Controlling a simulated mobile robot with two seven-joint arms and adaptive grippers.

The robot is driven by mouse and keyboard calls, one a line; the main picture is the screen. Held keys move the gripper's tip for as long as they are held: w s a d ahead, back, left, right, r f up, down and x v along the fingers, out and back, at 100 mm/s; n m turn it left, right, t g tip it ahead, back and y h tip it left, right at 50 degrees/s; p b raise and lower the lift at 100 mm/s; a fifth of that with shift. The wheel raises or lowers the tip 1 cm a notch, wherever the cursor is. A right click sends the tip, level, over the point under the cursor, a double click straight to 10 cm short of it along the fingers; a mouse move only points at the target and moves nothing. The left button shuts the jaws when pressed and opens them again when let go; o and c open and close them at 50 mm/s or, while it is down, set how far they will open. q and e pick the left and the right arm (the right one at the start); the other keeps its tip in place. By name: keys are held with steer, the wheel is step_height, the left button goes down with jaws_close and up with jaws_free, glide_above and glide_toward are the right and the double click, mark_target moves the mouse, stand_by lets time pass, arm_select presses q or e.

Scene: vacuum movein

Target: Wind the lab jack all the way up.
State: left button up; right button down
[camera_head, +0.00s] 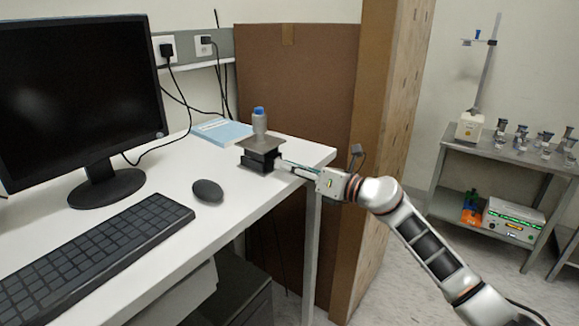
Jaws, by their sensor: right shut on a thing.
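The lab jack (260,144) stands on the white desk near its far right corner. Its flat top plate sits a short way above the dark base. A bottle with a blue cap (259,121) stands upright on the top plate. My right gripper (284,165) reaches in from the right, level with the jack's lower part. It is shut at the jack's right side, on what looks like its knob; the knob itself is hidden by the fingers. My left gripper is out of view.
On the desk are a monitor (80,95), a keyboard (85,255), a mouse (207,191) and a blue book (222,131) behind the jack. A brown panel (300,85) rises behind the desk. A shelf (500,160) with glassware stands at the far right.

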steer(key=shift+f, duration=0.1)
steer(key=c, duration=1.8)
jaws_free()
steer(key=shift+f, duration=0.1)
steer(key=shift+s+d, duration=0.1)
steer(key=shift+s+d+f, duration=0.1)
steer(key=shift+d, duration=0.15)
steer(key=v, duration=0.7)
steer(key=shift+s+r, duration=0.2)
steer(key=shift+r, duration=0.2)
